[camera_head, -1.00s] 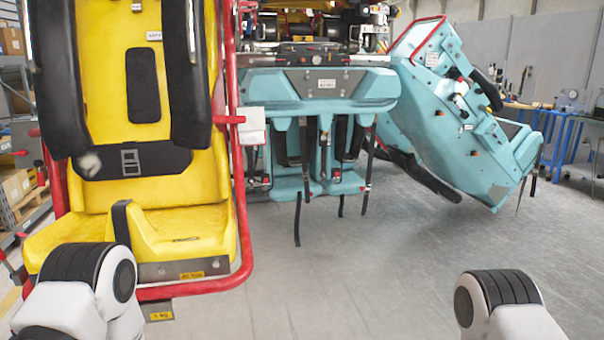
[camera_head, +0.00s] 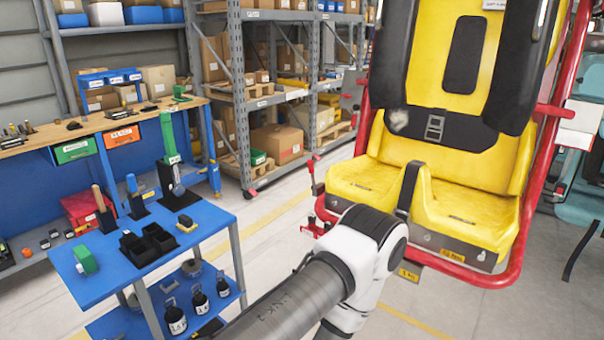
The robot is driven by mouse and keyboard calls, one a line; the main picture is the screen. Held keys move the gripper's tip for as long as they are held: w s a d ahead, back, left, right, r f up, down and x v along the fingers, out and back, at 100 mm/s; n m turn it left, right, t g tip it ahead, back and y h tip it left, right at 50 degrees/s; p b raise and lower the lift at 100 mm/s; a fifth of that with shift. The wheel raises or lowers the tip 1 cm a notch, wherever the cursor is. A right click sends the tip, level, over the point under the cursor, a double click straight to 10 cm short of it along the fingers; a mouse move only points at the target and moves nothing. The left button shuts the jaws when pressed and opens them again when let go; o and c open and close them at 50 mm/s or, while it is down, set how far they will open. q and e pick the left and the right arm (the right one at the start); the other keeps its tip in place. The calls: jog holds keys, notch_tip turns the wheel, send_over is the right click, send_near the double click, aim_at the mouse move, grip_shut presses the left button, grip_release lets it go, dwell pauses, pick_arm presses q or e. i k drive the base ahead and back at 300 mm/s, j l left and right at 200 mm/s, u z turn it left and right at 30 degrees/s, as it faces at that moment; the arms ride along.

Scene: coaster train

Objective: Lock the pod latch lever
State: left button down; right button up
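The yellow pod seat (camera_head: 461,165) stands at the right of the head view inside a red tube frame (camera_head: 524,240). Black shoulder restraints (camera_head: 392,60) and a black buckle panel (camera_head: 437,130) cross its back. A small red upright lever-like part (camera_head: 313,178) sticks up at the seat's left side, above a red bracket (camera_head: 314,228). It may be the latch lever; its exact position is too small to tell. My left arm reaches up in front of the seat's lower left. Neither gripper is in view.
A blue cart (camera_head: 101,278) with small tools and trays stands at the left front. A workbench (camera_head: 72,133) with bins is behind it. Grey shelving (camera_head: 236,95) with boxes stands at the back. Open floor (camera_head: 275,235) lies between the cart and pod.

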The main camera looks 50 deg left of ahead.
aim_at(311, 162)
jog(key=i+l+u, duration=0.1)
jog(key=u, duration=0.35)
jog(key=i+l+u, duration=0.1)
jog(key=l+u, duration=0.15)
jog(key=u, duration=0.25)
jog(key=l+u, duration=0.25)
jog(key=u, duration=0.2)
jog(key=l+u, duration=0.25)
jog(key=u, duration=0.2)
jog(key=i+l+u, duration=0.15)
jog(key=l, duration=0.4)
jog(key=i+l+u, duration=0.15)
jog(key=l, duration=0.45)
jog(key=l+u, duration=0.15)
jog(key=l, duration=0.45)
